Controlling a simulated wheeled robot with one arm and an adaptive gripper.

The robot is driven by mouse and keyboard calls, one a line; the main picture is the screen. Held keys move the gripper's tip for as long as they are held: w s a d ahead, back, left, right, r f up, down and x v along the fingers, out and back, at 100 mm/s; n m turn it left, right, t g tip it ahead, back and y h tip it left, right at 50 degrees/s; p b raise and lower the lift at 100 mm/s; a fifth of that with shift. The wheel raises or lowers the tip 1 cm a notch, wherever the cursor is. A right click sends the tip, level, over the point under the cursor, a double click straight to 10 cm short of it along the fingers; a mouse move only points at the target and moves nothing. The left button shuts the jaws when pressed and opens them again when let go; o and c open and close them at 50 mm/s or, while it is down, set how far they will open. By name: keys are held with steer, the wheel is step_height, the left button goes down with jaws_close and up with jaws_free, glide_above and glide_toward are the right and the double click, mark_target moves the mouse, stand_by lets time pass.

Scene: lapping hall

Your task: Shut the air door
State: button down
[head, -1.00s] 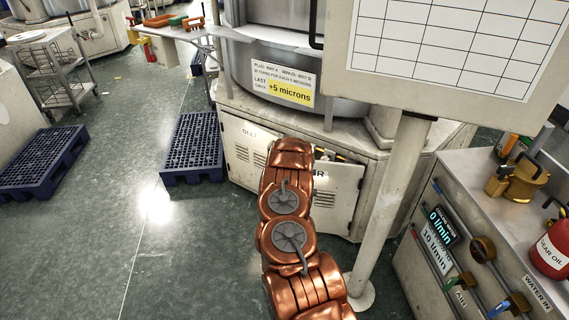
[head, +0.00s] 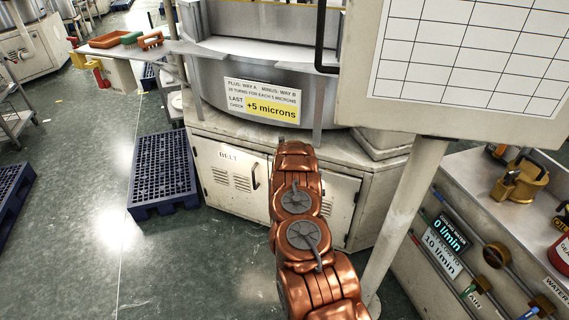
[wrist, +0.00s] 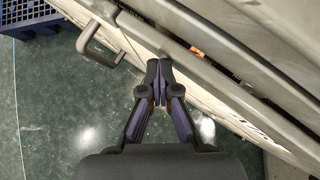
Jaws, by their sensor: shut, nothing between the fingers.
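The air door (head: 339,205) is the pale panel right of the belt door on the cabinet front. My arm hides much of it in the head view.
The belt door (head: 228,175) with its handle (wrist: 99,42) is on the left. A blue pallet (head: 163,172) lies on the floor further left. A post (head: 404,215) carrying a panel and a cart with valves (head: 490,257) stand at the right. Floor before the cabinet is clear.

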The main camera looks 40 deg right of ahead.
steer(key=shift+w+d+r, duration=0.15)
steer(key=shift+d+r, duration=0.5)
steer(key=shift+h+b, duration=0.3)
steer(key=shift+b, duration=0.85)
steer(key=s+a+r+b, duration=0.2)
steer(key=a+r+b, duration=0.1)
steer(key=a, duration=0.2)
steer(key=s+a+r+b, duration=0.2)
steer(key=s+a+b, duration=0.1)
steer(key=a, duration=0.3)
steer(key=shift+s+r+b, duration=0.35)
steer(key=shift+r+b, duration=0.05)
steer(key=shift+b, duration=0.1)
